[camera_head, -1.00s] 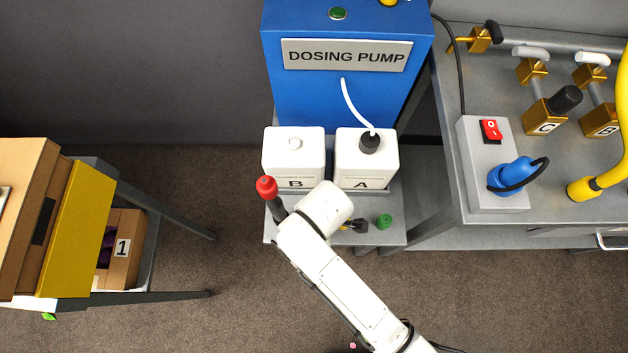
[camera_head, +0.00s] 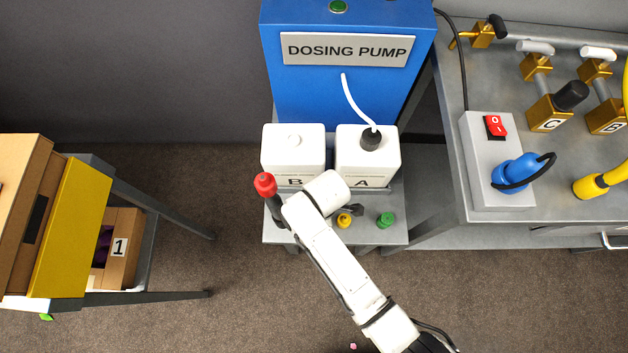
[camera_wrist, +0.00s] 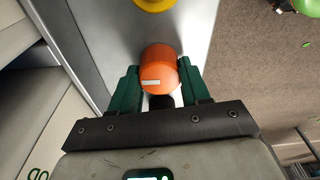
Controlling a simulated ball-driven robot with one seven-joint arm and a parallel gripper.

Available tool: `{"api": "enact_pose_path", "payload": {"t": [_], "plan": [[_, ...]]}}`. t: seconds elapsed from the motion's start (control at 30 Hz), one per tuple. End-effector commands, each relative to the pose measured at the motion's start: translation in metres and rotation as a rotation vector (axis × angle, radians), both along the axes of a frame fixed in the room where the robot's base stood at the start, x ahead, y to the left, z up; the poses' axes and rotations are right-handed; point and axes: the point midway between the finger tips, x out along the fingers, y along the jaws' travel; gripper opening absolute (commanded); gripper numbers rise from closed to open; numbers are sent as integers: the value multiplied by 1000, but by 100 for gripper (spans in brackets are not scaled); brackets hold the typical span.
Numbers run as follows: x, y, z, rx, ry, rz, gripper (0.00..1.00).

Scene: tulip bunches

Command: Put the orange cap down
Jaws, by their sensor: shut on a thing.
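The orange cap (camera_wrist: 159,70) with a small white mark sits between the green fingers of my gripper (camera_wrist: 160,85) in the wrist view. The fingers are shut on it from both sides. It appears over the grey shelf (camera_wrist: 190,35); I cannot tell whether it touches the surface. In the head view the orange cap is not visible, and my arm hides most of the gripper near the shelf (camera_head: 385,240) in front of the white canisters.
A yellow cap (camera_head: 344,221) and a green cap (camera_head: 386,220) stand on the shelf. White canisters B (camera_head: 293,148) and A (camera_head: 367,155) stand behind. A red-topped dark object (camera_head: 265,184) shows left of my arm. Bare shelf lies around the green cap.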

Motion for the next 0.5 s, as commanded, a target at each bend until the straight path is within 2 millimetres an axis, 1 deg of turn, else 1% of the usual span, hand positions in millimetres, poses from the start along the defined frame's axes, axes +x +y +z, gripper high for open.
{"api": "enact_pose_path", "payload": {"t": [0.17, 0.2, 0.43, 0.5], "plan": [[0, 0, -3, 0, 1, -1, 17], [0, 0, -3, 0, 1, 0, 49], [0, 0, -2, 0, 1, 0, 71], [0, 0, -2, 0, 1, 0, 72]]}}
